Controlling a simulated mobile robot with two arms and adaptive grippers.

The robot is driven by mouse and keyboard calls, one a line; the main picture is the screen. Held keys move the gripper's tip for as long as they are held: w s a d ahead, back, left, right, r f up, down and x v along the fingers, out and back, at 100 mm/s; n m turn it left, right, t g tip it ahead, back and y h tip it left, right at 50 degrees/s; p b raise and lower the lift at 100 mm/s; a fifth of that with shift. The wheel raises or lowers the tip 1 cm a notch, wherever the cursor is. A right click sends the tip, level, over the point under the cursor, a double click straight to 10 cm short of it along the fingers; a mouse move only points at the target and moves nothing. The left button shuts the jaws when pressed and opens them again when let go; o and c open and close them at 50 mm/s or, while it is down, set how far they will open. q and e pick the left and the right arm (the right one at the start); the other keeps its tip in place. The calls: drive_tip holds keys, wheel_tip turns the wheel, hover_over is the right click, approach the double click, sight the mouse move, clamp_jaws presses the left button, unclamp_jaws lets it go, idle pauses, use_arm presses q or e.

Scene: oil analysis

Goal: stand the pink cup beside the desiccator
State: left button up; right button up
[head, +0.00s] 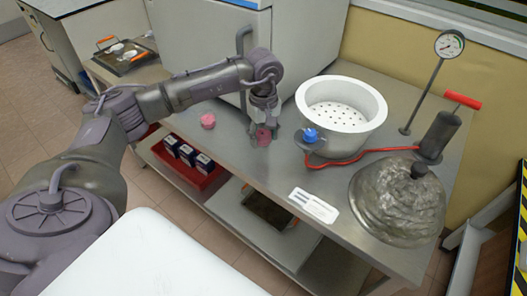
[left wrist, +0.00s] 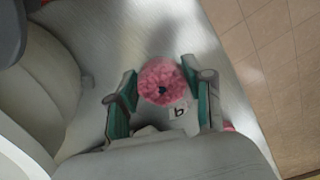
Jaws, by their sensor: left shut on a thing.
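The pink cup (head: 263,137) is between the fingers of my left gripper (head: 264,122), which is shut on it. It is low over the metal table, left of the desiccator; I cannot tell whether its base touches the table. The desiccator (head: 362,140) is a white open pot with a perforated plate inside. A gap separates cup and desiccator. My right gripper is not in view.
Another small pink object (head: 208,121) stands left of my gripper. A blue knob (head: 310,136) and red hose (head: 350,157) are at the desiccator's front. A grey domed lid (head: 398,210), hand pump (head: 440,132) and gauge (head: 449,44) are right. A white label (head: 314,205) lies near the front edge.

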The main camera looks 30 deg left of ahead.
sight(264, 158)
use_arm(q)
wheel_tip(264, 158, down, 3)
drive_tip(key=shift+r, duration=0.15)
wheel_tip(264, 158, down, 3)
drive_tip(key=shift+f+p, duration=0.1)
drive_tip(key=shift+p, duration=0.35)
drive_tip(key=shift+f, duration=0.25)
drive_tip(key=o, duration=1.2)
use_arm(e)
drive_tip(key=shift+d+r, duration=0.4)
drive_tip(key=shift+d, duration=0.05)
use_arm(q)
drive_tip(key=shift+r, duration=0.1)
drive_tip(key=shift+r, duration=0.6)
wheel_tip(264, 158, up, 11)
drive_tip(key=shift+b, duration=1.15)
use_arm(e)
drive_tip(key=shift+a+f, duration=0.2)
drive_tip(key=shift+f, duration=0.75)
